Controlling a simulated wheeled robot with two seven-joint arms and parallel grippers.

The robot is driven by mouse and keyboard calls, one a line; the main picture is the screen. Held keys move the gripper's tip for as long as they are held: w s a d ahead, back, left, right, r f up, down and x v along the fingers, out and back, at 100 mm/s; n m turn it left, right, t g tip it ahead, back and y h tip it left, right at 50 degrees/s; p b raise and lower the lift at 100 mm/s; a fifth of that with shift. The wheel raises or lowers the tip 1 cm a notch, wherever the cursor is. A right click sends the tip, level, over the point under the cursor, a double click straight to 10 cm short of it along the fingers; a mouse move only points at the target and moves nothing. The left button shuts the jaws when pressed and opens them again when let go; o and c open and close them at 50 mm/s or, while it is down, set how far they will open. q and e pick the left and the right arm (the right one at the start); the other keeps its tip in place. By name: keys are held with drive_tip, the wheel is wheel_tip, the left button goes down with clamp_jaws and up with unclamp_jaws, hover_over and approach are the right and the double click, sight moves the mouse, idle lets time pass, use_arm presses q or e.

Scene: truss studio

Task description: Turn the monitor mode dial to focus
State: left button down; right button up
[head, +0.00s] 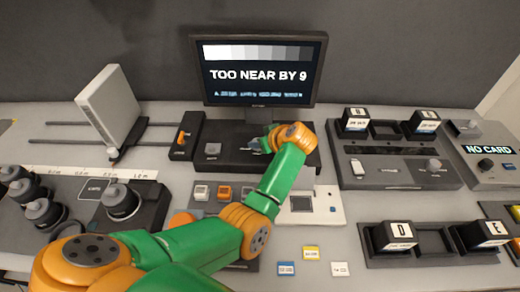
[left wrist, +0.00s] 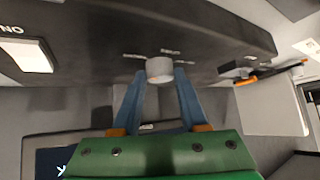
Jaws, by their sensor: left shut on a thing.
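The monitor (head: 258,72) stands at the back centre and its screen reads "TOO NEAR BY 9" under a grey scale strip. The black console (head: 215,165) lies in front of it. In the left wrist view, a pale round dial (left wrist: 159,70) sits on the console's face, with small labels around it too blurred to read. My left gripper (left wrist: 160,78) has its two blue fingers closed on the dial, one on each side. In the head view, my left gripper (head: 254,145) reaches the console below the monitor, and my wrist hides most of the dial area. My right gripper is not in view.
A black box with an orange lever (head: 183,138) stands left of the console. A grey panel (head: 108,105) stands on rails further left. Block trays (head: 432,240) and a "NO CARD" unit (head: 488,150) are at right.

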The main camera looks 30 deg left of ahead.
use_arm(q)
drive_tip(key=shift+f+n+g+b, duration=0.15)
drive_tip(key=shift+n+g+b, duration=0.15)
drive_tip(key=shift+n+b, duration=0.15)
drive_tip(key=c, duration=0.5)
unclamp_jaws()
drive_tip(key=shift+o, duration=0.3)
drive_tip(key=shift+w+a, duration=0.1)
